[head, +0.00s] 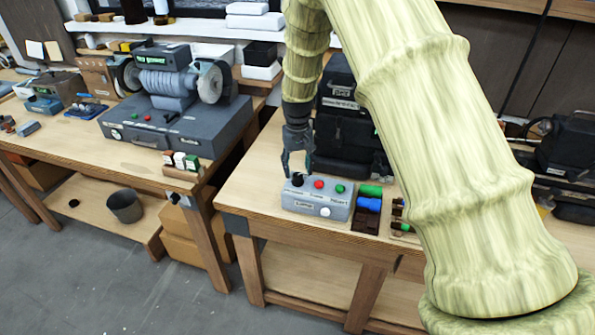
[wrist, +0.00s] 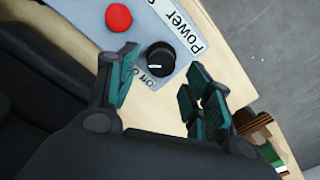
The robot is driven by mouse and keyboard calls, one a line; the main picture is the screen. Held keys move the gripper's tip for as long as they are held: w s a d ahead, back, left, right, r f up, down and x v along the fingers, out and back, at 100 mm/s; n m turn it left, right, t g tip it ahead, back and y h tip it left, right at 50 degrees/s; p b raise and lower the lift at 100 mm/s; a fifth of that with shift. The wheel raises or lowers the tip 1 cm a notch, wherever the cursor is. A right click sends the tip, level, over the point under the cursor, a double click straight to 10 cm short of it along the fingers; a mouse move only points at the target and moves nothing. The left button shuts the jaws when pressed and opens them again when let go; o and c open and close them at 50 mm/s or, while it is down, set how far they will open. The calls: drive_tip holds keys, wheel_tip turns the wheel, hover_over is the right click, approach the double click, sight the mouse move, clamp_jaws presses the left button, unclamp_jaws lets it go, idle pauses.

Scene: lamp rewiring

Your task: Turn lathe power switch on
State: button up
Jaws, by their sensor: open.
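A grey control box (head: 312,203) stands near the front left of the right-hand bench. A black rotary knob (head: 297,180) is at the left of its top, beside a red button (head: 319,184) and a green button (head: 340,188). In the wrist view the knob (wrist: 160,58) carries a white mark, with "Power" lettering and small on and off labels beside it. I cannot tell which label the mark points to. My gripper (head: 297,168) points down over the knob, jaws open. In the wrist view the fingers of my gripper (wrist: 163,70) are on either side of the knob; contact cannot be told.
Green, blue and black pieces (head: 368,204) sit just right of the box. A black machine (head: 345,130) stands behind it. A grinder-like machine (head: 170,115) is on the left bench (head: 120,152). The bench top left of the box is clear.

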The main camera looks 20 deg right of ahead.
sight(297, 174)
wheel_tip(297, 174, up, 10)
idle(0.4)
drive_tip(key=shift+f, duration=0.2)
